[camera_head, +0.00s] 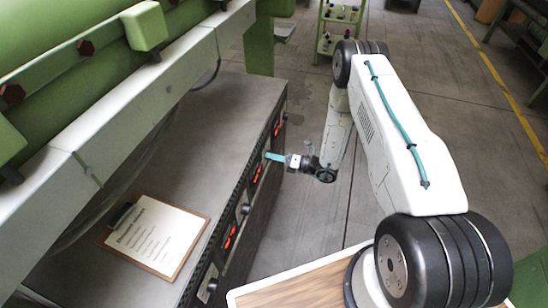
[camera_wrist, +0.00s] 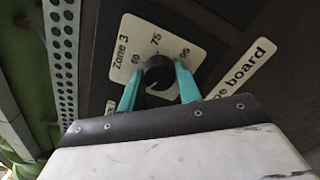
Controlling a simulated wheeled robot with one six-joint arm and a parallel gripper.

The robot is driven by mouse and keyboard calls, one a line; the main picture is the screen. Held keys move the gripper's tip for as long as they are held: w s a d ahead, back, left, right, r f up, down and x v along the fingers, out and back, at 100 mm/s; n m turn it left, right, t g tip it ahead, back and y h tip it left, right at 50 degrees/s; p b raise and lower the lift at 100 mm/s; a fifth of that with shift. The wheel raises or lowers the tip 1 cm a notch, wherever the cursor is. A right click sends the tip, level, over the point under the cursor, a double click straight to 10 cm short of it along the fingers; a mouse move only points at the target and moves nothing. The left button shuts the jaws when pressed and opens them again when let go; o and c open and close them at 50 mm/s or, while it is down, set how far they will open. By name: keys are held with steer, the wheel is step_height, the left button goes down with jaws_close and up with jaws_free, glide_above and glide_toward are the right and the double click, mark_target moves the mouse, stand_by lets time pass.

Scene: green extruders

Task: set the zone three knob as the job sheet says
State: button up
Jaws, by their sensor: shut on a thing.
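The zone three knob (camera_wrist: 158,72) is a round black knob on a pale plate marked "Zone 3" (camera_wrist: 142,38) in the wrist view. Its scale shows 75 at the top with one number on either side. My gripper (camera_wrist: 159,84) has its teal fingers shut on the knob, one on each side. I cannot clearly make out a pointer on it. In the head view my gripper (camera_head: 273,157) reaches the front panel of the cabinet (camera_head: 262,165), hiding the knob there. The job sheet (camera_head: 153,238) lies on a clipboard on the cabinet top; its smaller lines are too small to read.
Red displays (camera_head: 231,236) and other knobs (camera_head: 245,209) sit along the same panel. A label ending in "board" (camera_wrist: 240,75) is beside the plate. The green extruder (camera_head: 60,60) and its pale beam overhang the cabinet. The grey floor right of the panel is mostly clear.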

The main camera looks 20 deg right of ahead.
steer(key=shift+m, duration=0.6)
steer(key=o, duration=1)
steer(key=v, duration=0.8)
